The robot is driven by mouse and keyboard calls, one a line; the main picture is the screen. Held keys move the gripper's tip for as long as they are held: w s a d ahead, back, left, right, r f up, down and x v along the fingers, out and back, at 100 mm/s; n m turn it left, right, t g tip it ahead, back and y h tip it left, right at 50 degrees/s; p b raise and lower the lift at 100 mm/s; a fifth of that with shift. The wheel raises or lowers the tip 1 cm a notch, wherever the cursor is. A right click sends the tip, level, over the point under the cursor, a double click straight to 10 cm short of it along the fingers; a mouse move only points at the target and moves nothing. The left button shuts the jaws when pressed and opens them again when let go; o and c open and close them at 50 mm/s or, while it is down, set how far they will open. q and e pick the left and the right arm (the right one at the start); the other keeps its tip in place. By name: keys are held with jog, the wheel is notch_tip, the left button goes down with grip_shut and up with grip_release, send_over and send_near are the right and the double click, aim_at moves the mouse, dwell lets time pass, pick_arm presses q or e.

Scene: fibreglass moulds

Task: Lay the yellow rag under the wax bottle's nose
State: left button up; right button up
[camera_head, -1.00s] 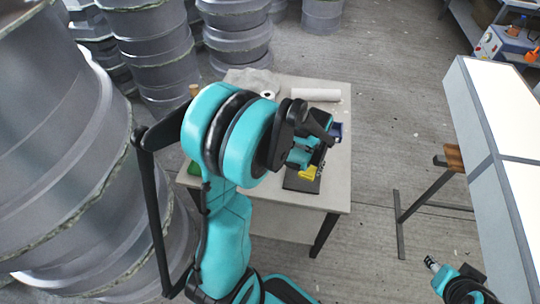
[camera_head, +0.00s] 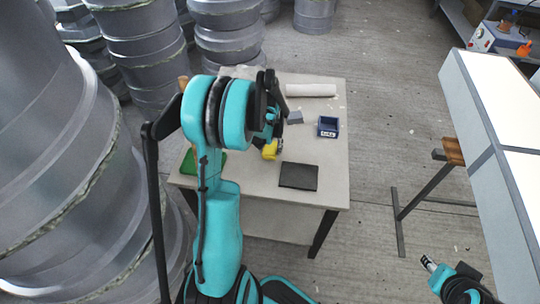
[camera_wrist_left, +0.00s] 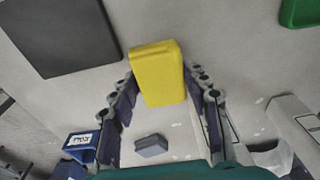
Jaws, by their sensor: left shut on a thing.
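My left gripper (camera_wrist_left: 160,100) is shut on the yellow rag (camera_wrist_left: 158,75), which looks like a thick folded block between its fingers. In the head view the rag (camera_head: 270,150) shows just below the left gripper (camera_head: 268,125), over the table and left of the dark pad (camera_head: 298,177). I cannot make out the wax bottle; my left arm covers part of the table. My right gripper (camera_head: 430,263) is at the lower right, away from the table, and its jaws are too small to read.
On the table (camera_head: 270,190) are a blue box (camera_head: 328,127), a grey block (camera_head: 295,117), a white roll (camera_head: 311,90) and a green item (camera_head: 203,160). Stacked grey moulds (camera_head: 60,170) stand close on the left. A light-topped bench (camera_head: 490,110) is at the right.

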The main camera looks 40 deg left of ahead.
aim_at(270, 154)
pick_arm(q)
jog(key=shift+f+b, duration=0.8)
jog(key=shift+f, duration=1.1)
jog(key=shift+f, duration=0.1)
jog(key=o, duration=0.7)
jog(key=shift+o, duration=0.6)
